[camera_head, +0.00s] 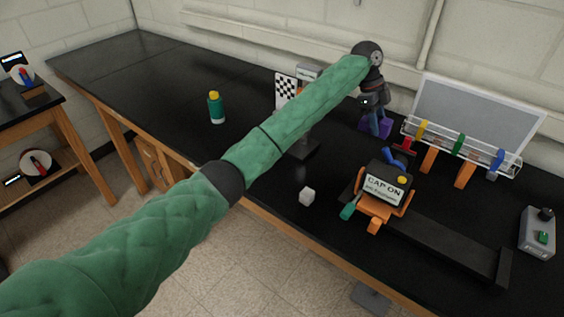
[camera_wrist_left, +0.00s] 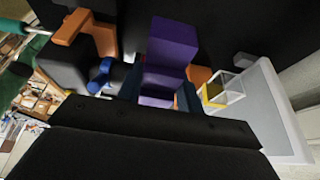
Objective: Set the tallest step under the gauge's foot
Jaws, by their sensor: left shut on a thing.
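My left gripper (camera_head: 376,129) reaches across the black bench and is shut on a purple stepped block (camera_head: 386,127), low near the back of the bench. The gripper hides much of the block in the head view. In the left wrist view the purple block (camera_wrist_left: 172,42) shows its steps, with the tallest part away from my wrist. I cannot tell whether the block touches the bench. I cannot tell which device is the gauge, and no foot is clearly seen above the block. My right gripper is not in view.
An orange-and-black device (camera_head: 384,187) marked CAP ON stands right of centre, by a long black track (camera_head: 450,240). A wire rack (camera_head: 465,150) with coloured pieces stands at the back right. The back left is clear.

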